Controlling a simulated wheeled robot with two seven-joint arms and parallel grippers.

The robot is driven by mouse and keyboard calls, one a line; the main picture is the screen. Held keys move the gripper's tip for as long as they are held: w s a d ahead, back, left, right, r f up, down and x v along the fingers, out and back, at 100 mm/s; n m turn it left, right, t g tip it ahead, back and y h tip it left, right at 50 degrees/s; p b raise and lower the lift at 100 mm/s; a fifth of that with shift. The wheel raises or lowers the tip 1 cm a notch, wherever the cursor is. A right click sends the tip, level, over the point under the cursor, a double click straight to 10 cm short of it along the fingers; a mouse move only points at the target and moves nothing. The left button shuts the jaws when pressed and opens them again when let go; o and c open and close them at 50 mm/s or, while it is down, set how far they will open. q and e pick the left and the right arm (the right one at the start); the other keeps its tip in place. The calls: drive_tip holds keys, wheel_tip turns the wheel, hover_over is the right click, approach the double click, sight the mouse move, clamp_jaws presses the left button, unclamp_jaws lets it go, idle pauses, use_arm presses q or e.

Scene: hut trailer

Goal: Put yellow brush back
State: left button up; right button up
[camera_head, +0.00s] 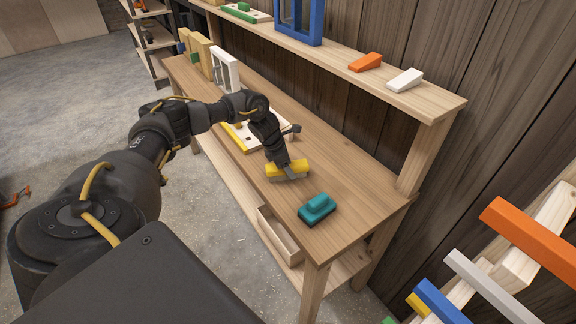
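The yellow brush (275,170) has a yellow top and a grey underside. It is on or just above the wooden workbench (350,180), near its front edge. My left gripper (289,168) points down at the brush, with a dark finger across the brush's near side. The far finger is hidden, so I cannot tell whether the gripper is closed on it. A teal brush (317,208) of similar shape lies on the bench, to the right and nearer. My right gripper is not in view.
A white and yellow board (241,137) lies behind my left gripper. An orange wedge (365,62), a white wedge (405,80) and a blue frame (300,20) stand on the upper shelf (435,103). An open wooden box (280,236) sits below the benchtop. Colored bars (535,235) stick out at lower right.

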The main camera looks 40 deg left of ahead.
use_arm(q)
drive_tip(key=shift+r, duration=0.25)
drive_tip(key=shift+a+r, duration=0.1)
drive_tip(key=shift+r, duration=0.05)
drive_tip(key=b+v, duration=0.3)
drive_tip(key=v, duration=0.8)
drive_tip(key=shift+s+r+b, duration=0.2)
drive_tip(key=shift+r+b, duration=0.05)
drive_tip(key=shift+b, duration=0.1)
drive_tip(key=shift+f, duration=0.1)
